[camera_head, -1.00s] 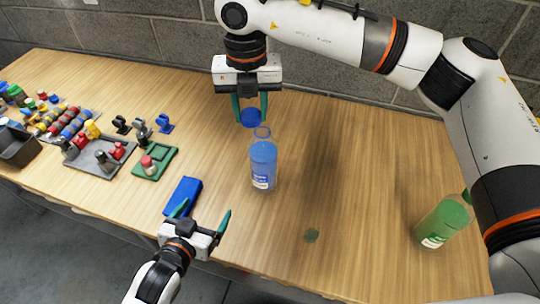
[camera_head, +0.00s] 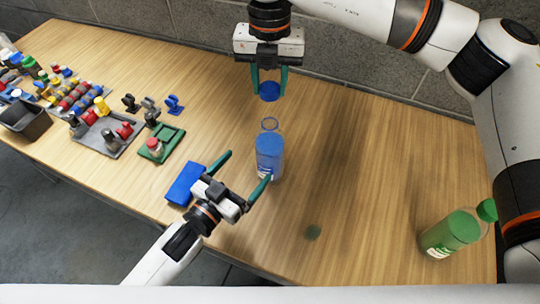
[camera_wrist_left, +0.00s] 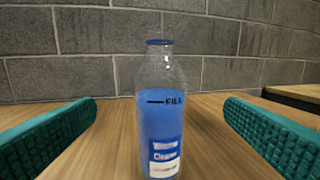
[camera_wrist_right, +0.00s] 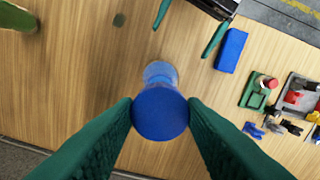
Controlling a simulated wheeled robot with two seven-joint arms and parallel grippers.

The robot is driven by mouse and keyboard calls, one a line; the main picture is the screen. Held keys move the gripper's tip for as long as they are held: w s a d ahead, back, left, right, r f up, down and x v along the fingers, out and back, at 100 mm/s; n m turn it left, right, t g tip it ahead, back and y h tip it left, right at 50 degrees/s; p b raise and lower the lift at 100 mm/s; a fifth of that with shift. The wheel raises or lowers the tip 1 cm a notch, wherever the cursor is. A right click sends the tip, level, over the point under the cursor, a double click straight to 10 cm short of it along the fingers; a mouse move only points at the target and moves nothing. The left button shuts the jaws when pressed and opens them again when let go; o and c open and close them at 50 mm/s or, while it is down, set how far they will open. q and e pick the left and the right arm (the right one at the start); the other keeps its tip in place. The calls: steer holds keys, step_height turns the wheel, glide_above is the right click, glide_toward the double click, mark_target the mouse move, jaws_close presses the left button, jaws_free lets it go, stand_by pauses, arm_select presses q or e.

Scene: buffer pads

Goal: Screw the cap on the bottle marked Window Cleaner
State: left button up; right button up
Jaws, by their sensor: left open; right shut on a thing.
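The bottle (camera_head: 269,160) of blue liquid stands upright and uncapped on the table; in the left wrist view it (camera_wrist_left: 161,120) shows a FILL line and a label partly legible as "Cleaner". My right gripper (camera_head: 269,88) is shut on the blue cap (camera_head: 269,92) and holds it above and behind the bottle, apart from its neck. In the right wrist view the cap (camera_wrist_right: 160,112) sits between the fingertips and hides part of the bottle.
A blue block (camera_head: 185,184) lies just left of my left gripper. A green bottle (camera_head: 452,233) with a green cap stands at the right. A green tray (camera_head: 161,143), a grey board and several small parts fill the left.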

arm_select(q)
steer(key=x, duration=1)
steer(key=shift+w+d, duration=0.1)
steer(key=shift+w, duration=0.05)
steer(key=c, duration=1.5)
steer(key=shift+o, duration=0.2)
arm_select(e)
glide_above(270, 118)
steer(key=shift+f, duration=2.45)
